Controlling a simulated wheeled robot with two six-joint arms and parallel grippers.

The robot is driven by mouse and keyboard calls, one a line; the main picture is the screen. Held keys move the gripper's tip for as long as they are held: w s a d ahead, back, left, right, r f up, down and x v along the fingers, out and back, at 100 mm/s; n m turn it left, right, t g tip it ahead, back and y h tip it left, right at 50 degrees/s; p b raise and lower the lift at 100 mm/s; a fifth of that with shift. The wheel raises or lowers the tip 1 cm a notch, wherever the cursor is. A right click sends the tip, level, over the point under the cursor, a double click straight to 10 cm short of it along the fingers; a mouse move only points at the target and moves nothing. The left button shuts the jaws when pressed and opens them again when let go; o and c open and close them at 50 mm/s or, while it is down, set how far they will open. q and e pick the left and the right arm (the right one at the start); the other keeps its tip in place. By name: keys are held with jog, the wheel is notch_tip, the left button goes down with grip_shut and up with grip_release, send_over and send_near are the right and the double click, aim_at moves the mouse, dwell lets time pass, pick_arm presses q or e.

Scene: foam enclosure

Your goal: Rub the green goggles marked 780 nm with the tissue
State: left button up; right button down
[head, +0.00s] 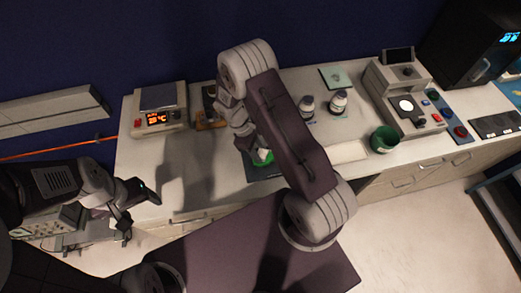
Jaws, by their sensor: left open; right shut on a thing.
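The green goggles (263,158) show as a small green patch on a dark mat (252,172) at the front of the bench. My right arm and gripper hide most of them, and the 780 nm mark cannot be read. My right gripper (258,148) is right above the goggles, shut on what seems to be the tissue, of which little can be made out. Whether it touches the goggles cannot be told. My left gripper (138,208) is open and empty, off the bench's left front corner.
A hot plate (160,121) with a red display stands at the back left. Two bottles (338,102), a pale flat block (346,152), a green cup (383,139) and a grey instrument (400,95) are to the right. The bench's left front is clear.

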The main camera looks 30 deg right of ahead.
jog(key=shift+w+a+r+p, duration=0.2)
jog(key=shift+a+r+p, duration=0.45)
jog(key=shift+r, duration=0.25)
jog(key=r+p, duration=0.1)
jog(key=d+r+p, duration=0.1)
jog(key=r, duration=0.1)
jog(key=shift+s+r+p, duration=0.2)
jog(key=shift+p, duration=0.15)
jog(key=shift+p+v, duration=0.95)
jog(key=shift+v, duration=0.15)
jog(key=shift+s+d+r+p, duration=0.15)
jog(key=shift+s+r+p, duration=0.15)
jog(key=shift+r, duration=0.15)
pick_arm(q)
notch_tip(320, 180, up, 6)
jog(key=shift+r, duration=0.25)
pick_arm(e)
jog(key=shift+d, duration=0.1)
jog(key=shift+w, duration=0.1)
pick_arm(q)
jog(key=shift+f, duration=0.2)
pick_arm(e)
jog(key=shift+f, duration=0.15)
